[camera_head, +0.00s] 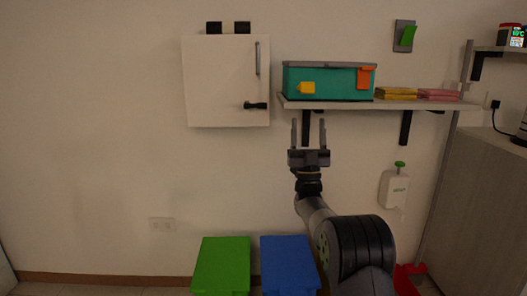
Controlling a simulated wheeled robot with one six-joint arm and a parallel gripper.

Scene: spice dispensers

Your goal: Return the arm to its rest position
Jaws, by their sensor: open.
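My gripper (308,134) is raised in the middle of the view with its two fingers pointing up. The fingers are apart and nothing shows between them. Its fingertips appear just below and in front of the shelf's left part; I cannot tell how far from the wall they are. My dark arm (355,250) reaches up from the lower right, bent at a large joint.
A wall shelf (340,104) holds a teal box (334,83) and yellow and pink packs. A white cabinet (220,85) hangs left of it. A white dispenser (394,189) hangs at right. Green (222,264) and blue (288,264) bins stand below. The left wall is clear.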

